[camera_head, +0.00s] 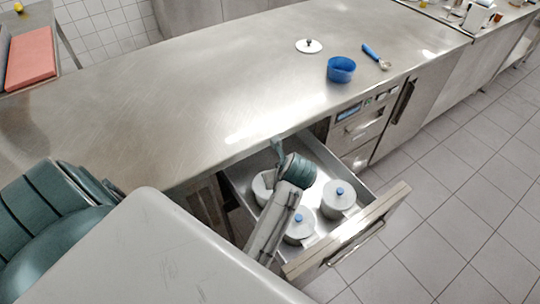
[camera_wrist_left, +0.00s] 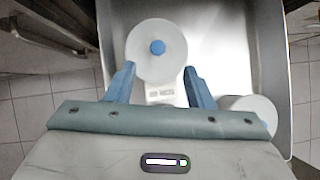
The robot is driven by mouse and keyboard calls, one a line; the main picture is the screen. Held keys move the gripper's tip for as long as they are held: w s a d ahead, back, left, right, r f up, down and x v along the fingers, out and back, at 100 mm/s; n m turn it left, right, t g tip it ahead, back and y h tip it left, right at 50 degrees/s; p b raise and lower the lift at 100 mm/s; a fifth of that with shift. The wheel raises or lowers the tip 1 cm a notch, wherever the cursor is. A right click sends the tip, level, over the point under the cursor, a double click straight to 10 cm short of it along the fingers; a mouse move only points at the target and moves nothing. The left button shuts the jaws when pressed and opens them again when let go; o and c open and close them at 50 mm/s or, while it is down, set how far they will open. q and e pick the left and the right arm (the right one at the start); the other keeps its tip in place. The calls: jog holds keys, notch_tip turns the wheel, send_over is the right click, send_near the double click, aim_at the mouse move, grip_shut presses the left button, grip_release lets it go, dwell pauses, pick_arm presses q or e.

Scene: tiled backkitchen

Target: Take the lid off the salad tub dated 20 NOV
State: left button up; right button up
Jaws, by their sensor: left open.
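An open drawer (camera_head: 365,222) holds several white tubs with lids that have blue knobs. One tub (camera_head: 263,187) at the drawer's back left is partly hidden by my arm; others are the front tub (camera_head: 299,228) and the right tub (camera_head: 339,198). My left gripper (camera_head: 277,148) is over the drawer's back left. In the left wrist view it (camera_wrist_left: 159,78) is open and empty, its blue fingers apart near a round white lid (camera_wrist_left: 145,65) with a blue knob (camera_wrist_left: 158,47). A label (camera_wrist_left: 160,93) shows below that lid; its date is unreadable. My right gripper is out of view.
The steel counter (camera_head: 170,110) is mostly clear. On it lie a loose white lid with a dark knob (camera_head: 309,46), a blue bowl (camera_head: 340,70) and a blue-handled scoop (camera_head: 373,54). Another white lid (camera_wrist_left: 262,107) shows at the right in the wrist view, near the drawer wall.

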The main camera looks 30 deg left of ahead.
pick_arm(q)
jog(key=x, duration=0.4)
jog(key=shift+a+f, duration=0.15)
jog(key=shift+f, duration=0.05)
jog(key=shift+p+x, duration=0.7)
jog(key=shift+x, duration=1.95)
jog(key=shift+s+f, duration=0.15)
jog(key=shift+s, duration=0.05)
grip_shut()
